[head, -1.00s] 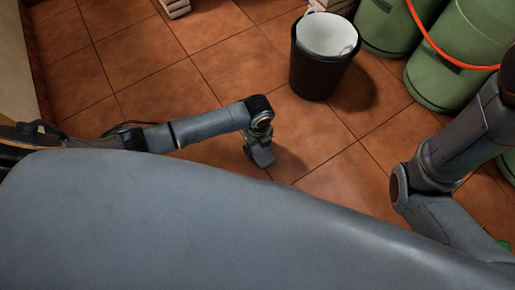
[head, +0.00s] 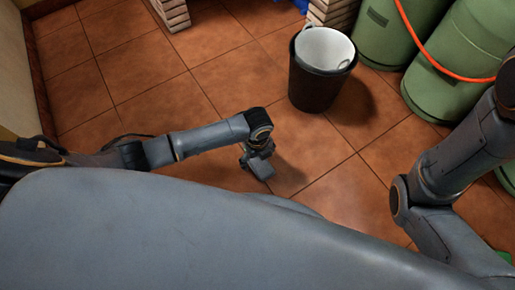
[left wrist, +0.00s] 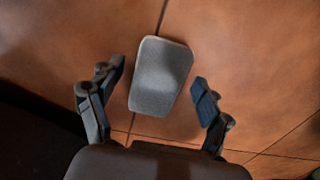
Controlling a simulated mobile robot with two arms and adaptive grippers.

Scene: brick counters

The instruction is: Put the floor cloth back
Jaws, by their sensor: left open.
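A grey, rounded, flat pad that looks like the folded floor cloth (left wrist: 160,76) lies on the tiles in the left wrist view. My left gripper (head: 257,163) points down at the floor in the head view, and its two fingers also show in the left wrist view (left wrist: 160,100). The fingers are open, one on each side of the cloth, with a visible gap on both sides. In the head view the gripper largely hides the cloth. My right arm shows at the right of the head view, but its gripper is out of sight.
A dark bucket (head: 315,88) with a white inside stands beyond my left gripper. Green gas cylinders (head: 455,70) with an orange hose (head: 425,45) stand at the back right. Stacked light blocks (head: 171,14) and (head: 330,13) are at the back. The tiles around the gripper are clear.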

